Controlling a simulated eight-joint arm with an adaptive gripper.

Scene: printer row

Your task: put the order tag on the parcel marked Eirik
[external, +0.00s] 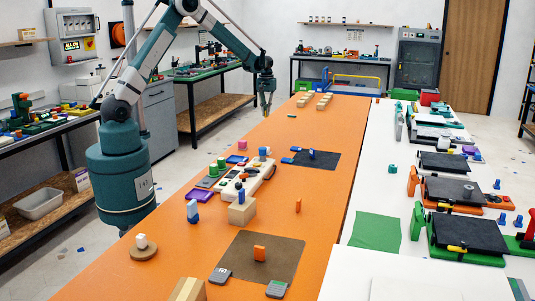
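My gripper (266,103) hangs fingers down over the far half of the orange table (330,170), well above and beyond the nearer items. Its fingers are too small to tell whether they are open. A cardboard block (242,211), parcel-like, stands left of the table's middle, and another (187,290) is cut off by the bottom edge. Several small tan boxes (323,101) sit at the far end. No name Eirik is readable on any. A small orange piece (298,206) stands on the bare table; I cannot tell whether it is the order tag.
A brown mat (285,245) carries another orange piece (259,254). A white device (247,180) and a dark mat (322,160) with blue pieces lie farther back. Printers (465,232) line the white table at right. The orange table's right side is mostly clear.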

